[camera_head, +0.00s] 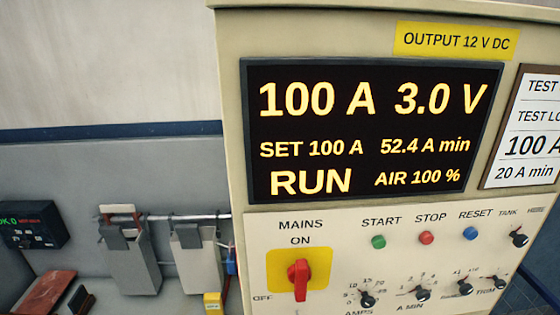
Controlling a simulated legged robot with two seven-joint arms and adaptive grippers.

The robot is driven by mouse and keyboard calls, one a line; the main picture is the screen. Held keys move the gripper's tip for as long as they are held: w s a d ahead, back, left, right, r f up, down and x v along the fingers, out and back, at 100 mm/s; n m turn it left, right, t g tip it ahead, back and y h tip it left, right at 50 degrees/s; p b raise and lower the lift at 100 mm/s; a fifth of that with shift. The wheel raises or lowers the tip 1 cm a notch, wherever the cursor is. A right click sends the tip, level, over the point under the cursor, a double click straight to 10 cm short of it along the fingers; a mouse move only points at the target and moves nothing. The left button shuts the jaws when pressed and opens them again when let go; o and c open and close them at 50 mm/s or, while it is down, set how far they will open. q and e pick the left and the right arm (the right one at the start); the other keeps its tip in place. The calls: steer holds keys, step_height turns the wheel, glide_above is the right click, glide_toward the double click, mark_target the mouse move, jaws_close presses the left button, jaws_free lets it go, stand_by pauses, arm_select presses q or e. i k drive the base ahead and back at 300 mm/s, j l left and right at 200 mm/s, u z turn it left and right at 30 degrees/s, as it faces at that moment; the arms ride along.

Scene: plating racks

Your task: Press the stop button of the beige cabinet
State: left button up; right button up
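The beige cabinet (229,95) fills the right half of the head view, close in front of me. Its stop button (426,238) is a small red round button under the word STOP, on the pale control panel. The green start button (378,242) is to its left and the blue reset button (470,233) to its right. The dark display (370,130) above reads 100 A, 3.0 V, SET 100 A, 52.4 A min, RUN and AIR 100 %. Neither of my grippers is in view.
A red mains switch (299,279) on a yellow plate is at ON, left of the buttons. Several black knobs, one being the tank knob (519,237), surround the buttons. Grey plates (130,262) hang from a rail at left, near a dark meter box (34,226).

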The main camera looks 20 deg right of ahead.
mark_target(426, 237)
steer(key=l+z, duration=0.1)
steer(key=z, duration=1.4)
